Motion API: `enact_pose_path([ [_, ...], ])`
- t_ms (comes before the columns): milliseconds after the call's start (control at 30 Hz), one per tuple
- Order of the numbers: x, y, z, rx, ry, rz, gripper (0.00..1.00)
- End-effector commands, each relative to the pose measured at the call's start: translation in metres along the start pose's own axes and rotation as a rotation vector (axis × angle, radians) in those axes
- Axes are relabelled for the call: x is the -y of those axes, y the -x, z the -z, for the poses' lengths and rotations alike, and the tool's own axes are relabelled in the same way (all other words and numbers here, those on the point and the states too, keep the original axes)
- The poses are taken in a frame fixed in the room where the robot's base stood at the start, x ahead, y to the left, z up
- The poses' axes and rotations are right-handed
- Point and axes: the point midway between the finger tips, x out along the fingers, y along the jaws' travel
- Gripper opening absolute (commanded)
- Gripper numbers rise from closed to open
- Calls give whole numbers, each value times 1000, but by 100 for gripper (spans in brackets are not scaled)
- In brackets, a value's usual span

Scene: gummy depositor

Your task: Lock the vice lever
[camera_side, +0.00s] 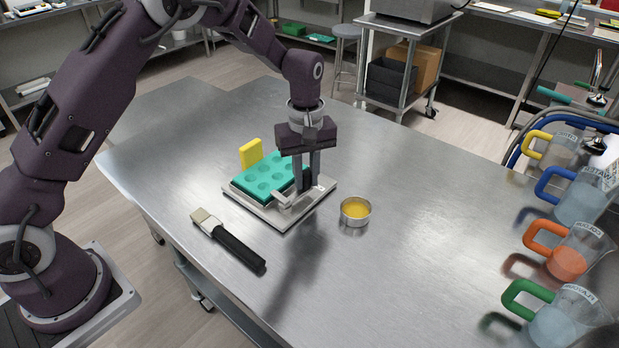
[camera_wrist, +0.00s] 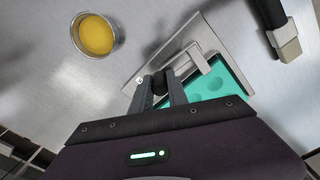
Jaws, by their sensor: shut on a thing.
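The vice (camera_side: 256,208) is a light metal plate with a clamp bar, lying on the steel table. It holds a teal mold (camera_side: 270,173) with round cavities. The mold also shows in the wrist view (camera_wrist: 232,84), partly cut off by my gripper. My gripper (camera_side: 307,186) points down at the vice's right side. Its fingers are shut on the dark vice lever (camera_wrist: 159,81), seen between the fingertips in the wrist view. The fingers hide much of the lever, so its exact angle is hard to tell.
A round metal cup of yellow liquid (camera_side: 355,211) stands right of the vice. A brush with a black handle (camera_side: 235,245) lies in front. A yellow block (camera_side: 251,153) stands behind the mold. Several handled jugs (camera_side: 567,262) line the right edge. The table's middle right is clear.

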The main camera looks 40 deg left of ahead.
Motion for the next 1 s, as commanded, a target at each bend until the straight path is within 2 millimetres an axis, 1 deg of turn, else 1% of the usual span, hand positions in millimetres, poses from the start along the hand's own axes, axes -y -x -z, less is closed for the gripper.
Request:
enact_pose_path([
  [300,1,2,6,-3,89,-6,0],
  [767,2,2,7,-4,104,-6,0],
  [800,2,2,7,-4,103,-5,22],
  [867,2,2,7,-3,103,-5,33],
  [900,2,2,7,-3,103,-5,41],
  [1000,3,1,6,-2,102,-3,42],
])
